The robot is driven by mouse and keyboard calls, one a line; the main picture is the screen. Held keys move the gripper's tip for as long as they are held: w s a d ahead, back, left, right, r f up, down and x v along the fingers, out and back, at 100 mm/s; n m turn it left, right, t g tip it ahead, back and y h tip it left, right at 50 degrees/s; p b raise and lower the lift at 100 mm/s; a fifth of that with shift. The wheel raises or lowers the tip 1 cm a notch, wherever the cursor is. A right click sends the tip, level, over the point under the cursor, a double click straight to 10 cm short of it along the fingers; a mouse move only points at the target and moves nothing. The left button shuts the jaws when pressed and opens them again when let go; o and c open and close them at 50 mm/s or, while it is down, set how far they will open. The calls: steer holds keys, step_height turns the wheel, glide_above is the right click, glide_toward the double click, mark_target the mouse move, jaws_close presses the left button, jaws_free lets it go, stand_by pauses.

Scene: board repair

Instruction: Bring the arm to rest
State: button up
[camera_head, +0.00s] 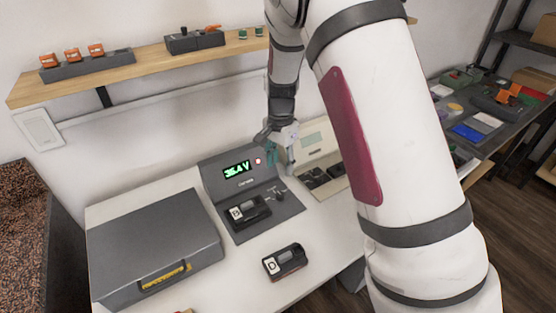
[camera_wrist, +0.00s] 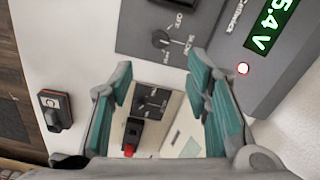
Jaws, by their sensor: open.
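My gripper (camera_head: 281,143) is open and hangs over the back of the white table, at the right end of a grey tester. It looks empty. In the wrist view its teal finger pads (camera_wrist: 160,88) stand apart. My white arm fills the right of the head view. The tester (camera_head: 212,178) has a lit green voltage readout (camera_head: 237,170), which partly shows in the wrist view (camera_wrist: 271,25). A black module marked B (camera_head: 250,211) lies on the tester's base, left of its knob (camera_head: 278,194). Another black module, marked D (camera_head: 285,261), lies on the table in front.
A closed grey case (camera_head: 155,250) stands at the table's left. A wooden shelf (camera_head: 150,64) holds orange-topped modules above. A cluttered dark bench (camera_head: 470,128) is at the right.

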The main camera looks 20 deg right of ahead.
steer(key=s+r+n+t+y+p, duration=0.1)
steer(key=s+r+n+t, duration=0.45)
steer(key=s+r, duration=1.7)
steer(key=s+r+n+g+h, duration=0.1)
steer(key=s+n, duration=0.5)
steer(key=s, duration=0.4)
steer(key=shift+s+d+r, duration=0.15)
steer(key=shift+s+d, duration=0.05)
steer(key=shift+s, duration=0.05)
steer(key=shift+n, duration=0.25)
